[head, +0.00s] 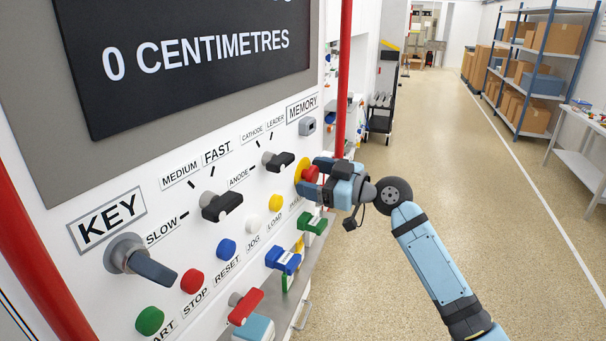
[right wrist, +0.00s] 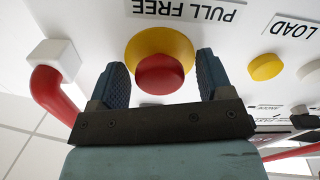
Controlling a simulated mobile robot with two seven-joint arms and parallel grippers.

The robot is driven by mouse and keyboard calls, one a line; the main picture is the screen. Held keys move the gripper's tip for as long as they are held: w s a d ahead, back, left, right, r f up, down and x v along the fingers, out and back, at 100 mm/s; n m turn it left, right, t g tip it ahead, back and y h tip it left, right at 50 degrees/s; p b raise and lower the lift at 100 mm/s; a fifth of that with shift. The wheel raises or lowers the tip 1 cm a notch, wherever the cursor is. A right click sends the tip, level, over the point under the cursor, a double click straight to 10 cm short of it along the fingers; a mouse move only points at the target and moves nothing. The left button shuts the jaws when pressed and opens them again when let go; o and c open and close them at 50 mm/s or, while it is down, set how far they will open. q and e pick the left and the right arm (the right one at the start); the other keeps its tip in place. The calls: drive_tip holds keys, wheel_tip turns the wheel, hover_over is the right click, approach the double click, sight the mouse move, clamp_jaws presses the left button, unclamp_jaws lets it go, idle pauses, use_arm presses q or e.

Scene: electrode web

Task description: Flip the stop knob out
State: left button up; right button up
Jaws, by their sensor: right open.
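The stop knob (head: 310,174) is a red mushroom head on a yellow disc at the right side of the white panel. In the right wrist view the knob (right wrist: 160,74) sits between the two finger pads. My right gripper (head: 316,180) is open, with one finger on each side of the knob. Both pads stand apart from the red head in the wrist view (right wrist: 158,82). The gripper hides part of the knob in the head view. My left gripper is not in view.
A PULL FREE label (right wrist: 185,10) is beside the knob. Yellow (head: 275,203) and white (head: 252,223) buttons and a black selector (head: 278,161) are nearby. A red upright pipe (head: 344,75) stands behind the gripper. The floor (head: 430,130) to the right is clear.

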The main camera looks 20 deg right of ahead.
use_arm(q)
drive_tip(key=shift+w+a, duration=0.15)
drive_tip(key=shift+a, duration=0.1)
use_arm(e)
drive_tip(key=shift+w+a, duration=0.1)
drive_tip(key=shift+w, duration=0.05)
drive_tip(key=shift+c, duration=1.2)
drive_tip(key=c, duration=1.1)
drive_tip(key=shift+o, duration=0.2)
drive_tip(key=shift+f+b, duration=0.1)
drive_tip(key=shift+b, duration=0.45)
drive_tip(key=shift+s+d+b, duration=0.3)
drive_tip(key=shift+s+d, duration=0.2)
drive_tip(key=shift+d, duration=0.05)
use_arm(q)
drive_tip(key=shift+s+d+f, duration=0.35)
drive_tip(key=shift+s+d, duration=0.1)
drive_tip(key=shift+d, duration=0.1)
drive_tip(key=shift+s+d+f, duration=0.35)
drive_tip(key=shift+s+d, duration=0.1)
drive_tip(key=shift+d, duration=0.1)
use_arm(e)
drive_tip(key=o, duration=1.3)
drive_tip(key=shift+s+d, duration=0.1)
drive_tip(key=shift+d, duration=0.05)
